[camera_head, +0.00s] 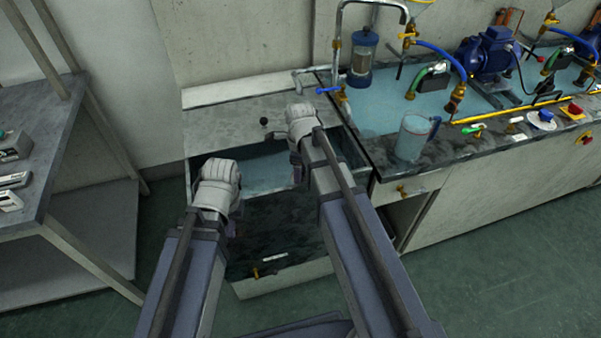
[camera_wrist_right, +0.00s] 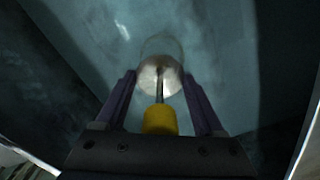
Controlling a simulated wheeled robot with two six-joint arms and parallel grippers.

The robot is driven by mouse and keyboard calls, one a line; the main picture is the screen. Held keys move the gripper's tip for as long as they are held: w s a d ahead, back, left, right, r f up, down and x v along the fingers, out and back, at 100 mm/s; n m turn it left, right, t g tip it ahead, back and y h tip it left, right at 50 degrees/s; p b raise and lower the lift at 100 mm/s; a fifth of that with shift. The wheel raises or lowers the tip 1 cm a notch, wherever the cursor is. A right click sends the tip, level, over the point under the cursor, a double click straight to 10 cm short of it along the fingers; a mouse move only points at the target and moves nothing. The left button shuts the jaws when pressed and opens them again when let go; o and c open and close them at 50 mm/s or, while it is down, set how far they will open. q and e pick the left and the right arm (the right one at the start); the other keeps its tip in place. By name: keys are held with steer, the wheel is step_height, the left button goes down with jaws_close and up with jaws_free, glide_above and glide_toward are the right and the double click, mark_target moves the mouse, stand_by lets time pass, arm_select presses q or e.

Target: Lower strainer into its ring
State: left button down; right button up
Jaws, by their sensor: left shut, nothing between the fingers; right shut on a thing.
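In the right wrist view the strainer shows a yellow handle (camera_wrist_right: 160,120), a thin metal rod and a pale round disc (camera_wrist_right: 152,76). My right gripper (camera_wrist_right: 160,105) is shut on the strainer by its yellow handle, the disc pointing away from me. A faint thin ring (camera_wrist_right: 163,43) shows just beyond the disc and is partly covered by it; I cannot tell whether they touch. In the head view my right gripper (camera_head: 296,168) is over the sunken basin, and the strainer is hidden there. My left gripper (camera_head: 232,229) is shut and empty near the basin's front left.
The open basin (camera_head: 265,172) has a dark rim and front wall. To its right stands a wet bench with a clear jug (camera_head: 412,138), a filter canister (camera_head: 362,57) and a blue pump (camera_head: 487,55). A grey shelf (camera_head: 60,170) stands at left.

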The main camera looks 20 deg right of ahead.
arm_select(q)
steer(key=shift+s+f+b, duration=0.3)
steer(key=shift+s+f, duration=0.4)
steer(key=shift+s, duration=0.05)
arm_select(e)
steer(key=shift+s+f, duration=0.1)
steer(key=shift+f, duration=0.55)
arm_select(q)
steer(key=shift+s, duration=0.15)
arm_select(e)
steer(key=o, duration=1.5)
arm_select(q)
steer(key=shift+r, duration=0.1)
arm_select(e)
steer(key=shift+r, duration=0.1)
steer(key=shift+w+r+p, duration=0.35)
steer(key=shift+r+p, duration=0.3)
steer(key=shift+p, duration=0.55)
steer(key=shift+s+d+r+p, duration=0.1)
steer(key=shift+r+p, duration=0.6)
steer(key=shift+r, duration=0.05)
arm_select(q)
step_height(320, 180, up, 8)
steer(key=w+p, duration=0.1)
steer(key=p, duration=0.4)
steer(key=shift+w, duration=0.3)
arm_select(e)
steer(key=shift+r, duration=2.4)
steer(key=shift+r, duration=0.15)
